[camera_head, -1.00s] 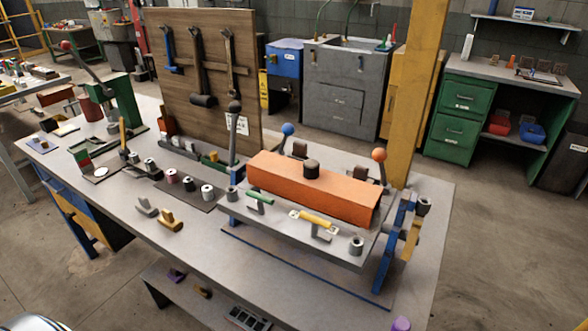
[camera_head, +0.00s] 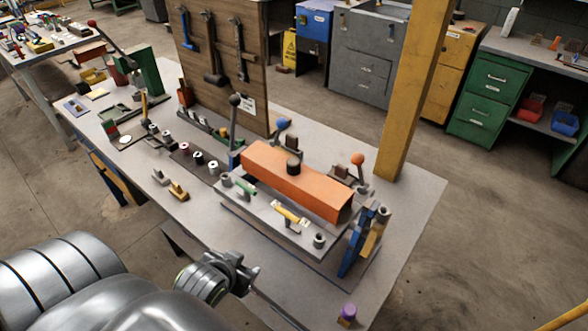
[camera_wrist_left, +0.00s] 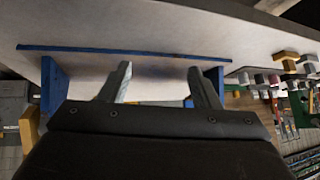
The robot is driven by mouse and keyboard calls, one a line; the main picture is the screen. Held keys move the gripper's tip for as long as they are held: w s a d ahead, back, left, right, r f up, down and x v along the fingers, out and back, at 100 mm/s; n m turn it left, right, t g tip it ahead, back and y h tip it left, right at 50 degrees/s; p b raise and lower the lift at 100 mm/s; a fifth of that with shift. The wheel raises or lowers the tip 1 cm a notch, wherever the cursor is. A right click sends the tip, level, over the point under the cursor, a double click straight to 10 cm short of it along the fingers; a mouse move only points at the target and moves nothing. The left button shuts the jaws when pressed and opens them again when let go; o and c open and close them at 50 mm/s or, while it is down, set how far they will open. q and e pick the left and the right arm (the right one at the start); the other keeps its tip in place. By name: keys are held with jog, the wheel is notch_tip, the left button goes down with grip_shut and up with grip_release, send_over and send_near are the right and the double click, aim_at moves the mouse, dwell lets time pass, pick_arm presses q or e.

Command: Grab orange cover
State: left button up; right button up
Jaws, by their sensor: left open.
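The orange cover (camera_head: 296,181) is a long box-shaped piece with a dark round knob (camera_head: 293,166) on top. It lies on a raised grey fixture plate (camera_head: 262,207) on the workbench. My left gripper (camera_head: 252,277) is low at the front of the bench, apart from the cover and nearer to me. In the left wrist view its two fingers (camera_wrist_left: 158,88) are spread with nothing between them, in front of the grey bench surface and blue supports. The cover cannot be made out in that view. My right gripper is not in view.
Levers with a blue ball (camera_head: 283,125) and an orange ball (camera_head: 358,159) stand behind the cover. Green and yellow handles (camera_head: 291,213) lie along the plate's front. A wooden tool board (camera_head: 222,70) and a yellow post (camera_head: 418,90) rise behind.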

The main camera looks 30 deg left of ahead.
pick_arm(q)
jog(key=w+d+r+t, duration=0.1)
jog(key=w+r+t, duration=0.25)
jog(key=r, duration=0.45)
jog(key=w+r+t, duration=0.3)
jog(key=r+t, duration=0.1)
jog(key=r, duration=0.4)
jog(key=b, duration=0.6)
send_near(291, 164)
jog(key=shift+t, duration=0.35)
jog(key=b+x, duration=0.2)
jog(key=b, duration=0.1)
jog(key=f+b+x, duration=0.1)
jog(key=b+x, duration=0.2)
jog(key=b, duration=0.1)
jog(key=shift+w, duration=0.1)
jog(key=shift+w+r+b, duration=0.15)
jog(key=shift+w+b, duration=0.25)
jog(key=shift+b, duration=0.2)
jog(key=shift+p+x, duration=0.3)
jog(key=shift+x, duration=2.3)
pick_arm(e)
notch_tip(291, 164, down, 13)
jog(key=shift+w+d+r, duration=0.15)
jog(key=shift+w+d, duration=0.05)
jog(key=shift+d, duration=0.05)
pick_arm(q)
jog(key=shift+c, duration=0.5)
